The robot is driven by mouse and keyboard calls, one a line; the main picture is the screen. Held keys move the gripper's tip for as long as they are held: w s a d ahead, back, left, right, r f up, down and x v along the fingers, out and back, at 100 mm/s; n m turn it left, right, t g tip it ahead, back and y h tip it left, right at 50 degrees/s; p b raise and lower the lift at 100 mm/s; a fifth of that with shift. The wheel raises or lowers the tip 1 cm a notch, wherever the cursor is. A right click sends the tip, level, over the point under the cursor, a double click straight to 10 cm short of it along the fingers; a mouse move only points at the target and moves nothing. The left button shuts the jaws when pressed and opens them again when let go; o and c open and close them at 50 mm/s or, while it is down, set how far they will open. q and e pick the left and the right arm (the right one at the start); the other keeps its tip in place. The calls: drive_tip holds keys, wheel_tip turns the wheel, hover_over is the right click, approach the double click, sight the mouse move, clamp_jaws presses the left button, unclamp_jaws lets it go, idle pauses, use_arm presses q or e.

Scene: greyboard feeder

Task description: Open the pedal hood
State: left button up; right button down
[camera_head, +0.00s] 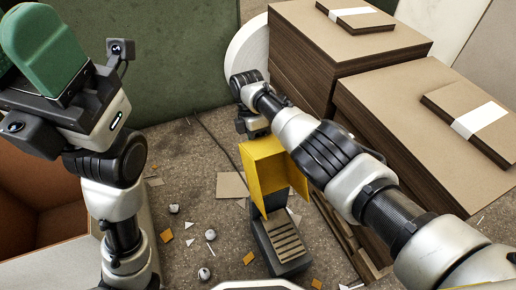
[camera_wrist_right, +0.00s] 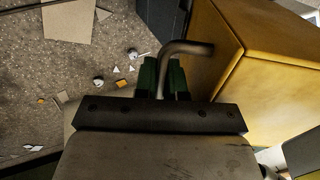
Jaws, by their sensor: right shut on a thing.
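The yellow pedal hood (camera_head: 270,172) stands upright at the far end of the dark foot pedal (camera_head: 284,245). The pedal's ribbed plate shows uncovered in front of it. In the right wrist view the hood (camera_wrist_right: 240,85) fills the right side, and a bent grey metal handle (camera_wrist_right: 188,48) is beside it. My right gripper (camera_wrist_right: 164,78) is shut on this handle with its green fingers. In the head view its fingers are hidden behind the hood and wrist. My left gripper (camera_head: 45,45) is raised at the upper left, away from the hood; its finger gap cannot be made out.
Tall stacks of brown greyboard (camera_head: 350,45) stand on the right, close to my right arm. An open brown bin (camera_head: 30,215) is at the left. Paper scraps and small balls litter the floor (camera_head: 190,215). A green panel (camera_head: 150,60) stands behind.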

idle(0.3)
drive_tip(key=c, duration=1.2)
unclamp_jaws()
drive_tip(key=shift+c, duration=0.2)
